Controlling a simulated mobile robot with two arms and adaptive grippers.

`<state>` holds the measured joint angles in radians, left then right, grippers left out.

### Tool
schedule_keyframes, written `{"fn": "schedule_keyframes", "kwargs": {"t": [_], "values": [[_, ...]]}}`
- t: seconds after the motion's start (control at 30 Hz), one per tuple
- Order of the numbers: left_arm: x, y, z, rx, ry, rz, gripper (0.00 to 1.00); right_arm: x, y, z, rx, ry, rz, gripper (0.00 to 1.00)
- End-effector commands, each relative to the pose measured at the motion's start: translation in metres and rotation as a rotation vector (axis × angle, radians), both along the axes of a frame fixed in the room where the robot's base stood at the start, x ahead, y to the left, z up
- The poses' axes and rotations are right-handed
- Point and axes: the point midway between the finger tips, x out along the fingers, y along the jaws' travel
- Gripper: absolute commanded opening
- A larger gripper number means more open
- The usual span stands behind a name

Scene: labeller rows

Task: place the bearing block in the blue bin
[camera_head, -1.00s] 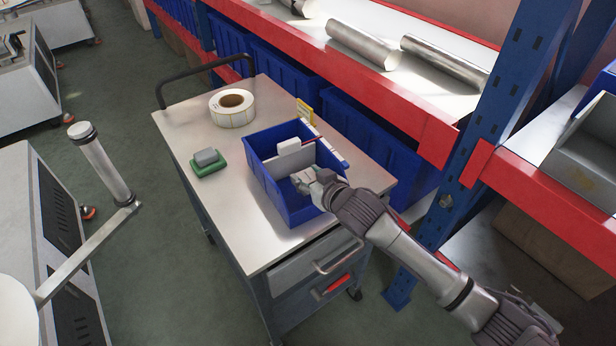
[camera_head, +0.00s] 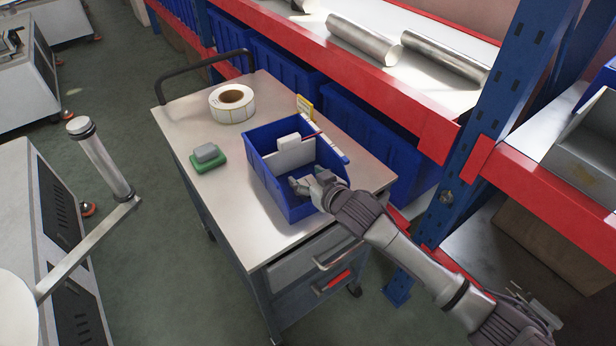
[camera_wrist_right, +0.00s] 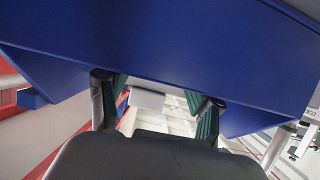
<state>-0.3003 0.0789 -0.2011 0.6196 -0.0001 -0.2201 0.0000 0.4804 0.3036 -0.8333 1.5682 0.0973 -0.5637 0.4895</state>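The blue bin (camera_head: 279,200) stands on the trolley top; its blue wall (camera_wrist_right: 160,50) fills the upper part of the right wrist view. My right gripper (camera_head: 308,182) reaches into the bin's front right part. In the right wrist view, its two green-padded fingers (camera_wrist_right: 155,108) are apart, with no object clearly held between them. A pale grey box shape (camera_wrist_right: 147,98) shows beyond the fingers; I cannot tell what it is. A white block (camera_head: 289,141) sits by a white panel in the bin. I cannot identify the bearing block with certainty. My left gripper is not in view.
A grey block (camera_head: 207,152) lies on a green block (camera_head: 208,165) on the trolley's left side. A label roll (camera_head: 232,104) stands behind. The red-edged shelf (camera_head: 400,95) borders the trolley.

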Motion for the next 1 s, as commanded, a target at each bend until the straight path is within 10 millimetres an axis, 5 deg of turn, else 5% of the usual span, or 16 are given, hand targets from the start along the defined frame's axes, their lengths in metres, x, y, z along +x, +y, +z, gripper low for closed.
{"fn": "schedule_keyframes", "kwargs": {"t": [0.47,1.0], "values": [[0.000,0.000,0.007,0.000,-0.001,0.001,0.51,0.000,-0.001,0.016,0.000,-0.002,0.000,0.74],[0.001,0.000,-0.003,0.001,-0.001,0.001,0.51,-0.084,-0.050,0.051,-0.001,0.001,-0.001,0.74]]}}
